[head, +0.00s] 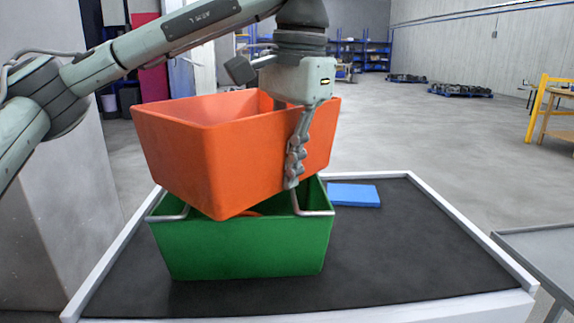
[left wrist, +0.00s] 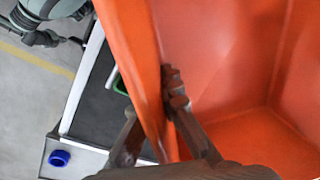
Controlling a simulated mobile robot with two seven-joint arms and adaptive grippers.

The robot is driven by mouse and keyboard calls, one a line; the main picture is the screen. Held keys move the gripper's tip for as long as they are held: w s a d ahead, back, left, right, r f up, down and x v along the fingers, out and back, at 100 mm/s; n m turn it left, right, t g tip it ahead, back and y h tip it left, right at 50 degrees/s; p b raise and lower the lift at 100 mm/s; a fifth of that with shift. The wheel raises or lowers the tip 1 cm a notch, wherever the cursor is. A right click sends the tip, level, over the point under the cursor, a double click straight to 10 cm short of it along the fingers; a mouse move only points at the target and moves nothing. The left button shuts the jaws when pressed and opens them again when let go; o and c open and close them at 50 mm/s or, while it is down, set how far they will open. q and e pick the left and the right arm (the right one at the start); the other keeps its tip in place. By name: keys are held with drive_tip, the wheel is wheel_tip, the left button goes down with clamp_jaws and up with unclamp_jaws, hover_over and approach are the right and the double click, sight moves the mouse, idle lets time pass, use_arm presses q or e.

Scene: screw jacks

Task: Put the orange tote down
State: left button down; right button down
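The orange tote (head: 225,150) hangs in the air in the head view, turned and tilted, with its low front corner over the green tote (head: 240,248). My left gripper (head: 295,170) comes down from above onto its right side wall. In the left wrist view the tote wall (left wrist: 137,60) runs between the two fingers (left wrist: 155,120), one inside the tote (left wrist: 235,60) and one outside. The fingers appear closed on the wall. I cannot tell whether the orange tote touches the green one.
The green tote stands on a black table top (head: 420,250) with a raised white rim (head: 465,225). A flat blue block (head: 353,195) lies behind it to the right. The table's right part is clear. A grey surface (head: 545,250) stands at the right edge.

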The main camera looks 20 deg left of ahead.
sight(293, 115)
use_arm(q)
drive_tip(key=shift+f, duration=0.4)
drive_tip(key=c, duration=1.6)
unclamp_jaws()
drive_tip(key=shift+c, duration=0.2)
drive_tip(key=r, duration=0.4)
drive_tip(key=d+r, duration=0.1)
drive_tip(key=r, duration=0.7)
drive_tip(key=shift+s+d, duration=0.15)
drive_tip(key=shift+s, duration=0.1)
